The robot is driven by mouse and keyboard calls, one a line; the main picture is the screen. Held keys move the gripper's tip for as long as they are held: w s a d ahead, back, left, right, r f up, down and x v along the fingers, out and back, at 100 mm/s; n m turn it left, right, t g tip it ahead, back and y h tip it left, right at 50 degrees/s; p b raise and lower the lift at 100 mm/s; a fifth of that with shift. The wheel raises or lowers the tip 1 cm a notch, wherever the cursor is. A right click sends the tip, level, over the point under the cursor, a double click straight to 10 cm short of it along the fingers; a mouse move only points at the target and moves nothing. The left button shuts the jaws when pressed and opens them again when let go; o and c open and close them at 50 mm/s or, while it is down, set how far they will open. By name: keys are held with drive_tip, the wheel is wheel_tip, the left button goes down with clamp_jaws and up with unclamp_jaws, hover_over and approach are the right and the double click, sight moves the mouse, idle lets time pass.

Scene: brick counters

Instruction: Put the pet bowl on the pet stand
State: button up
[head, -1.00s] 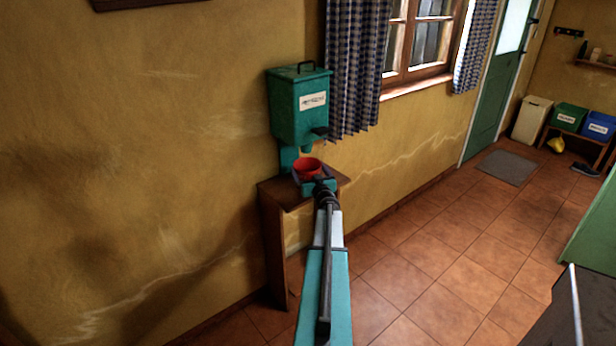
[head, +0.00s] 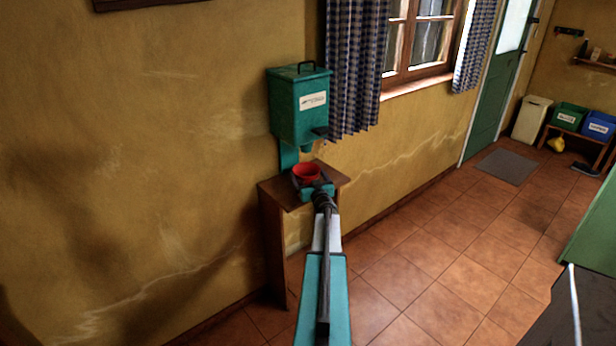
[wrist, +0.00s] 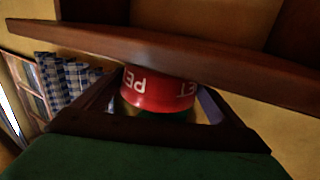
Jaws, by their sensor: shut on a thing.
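The red pet bowl (head: 305,172) is over the top of a small wooden stand (head: 331,177) against the wall. In the wrist view the bowl (wrist: 150,88) shows white lettering upside down. My gripper (head: 309,183) is shut on the bowl, with dark fingers on both sides of it in the wrist view. The stand's dark wooden edge (wrist: 190,65) crosses that view close to the bowl. I cannot tell whether the bowl's base touches the stand. The fingers hide part of the bowl's lower side in the head view.
A teal dispenser (head: 299,108) hangs on the wall just above and behind the bowl, with its spout close over it. A checked curtain (head: 352,70) hangs to its right. The tiled floor (head: 430,255) right of the stand is clear.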

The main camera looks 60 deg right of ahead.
drive_tip(key=shift+f, duration=0.2)
idle(0.3)
drive_tip(key=o, duration=0.9)
drive_tip(key=shift+o, duration=0.2)
drive_tip(key=shift+s+a+r, duration=0.1)
drive_tip(key=shift+r, duration=0.05)
drive_tip(key=b+v, duration=0.1)
drive_tip(key=v, duration=1)
drive_tip(key=shift+s+a, duration=0.25)
drive_tip(key=shift+s, duration=0.05)
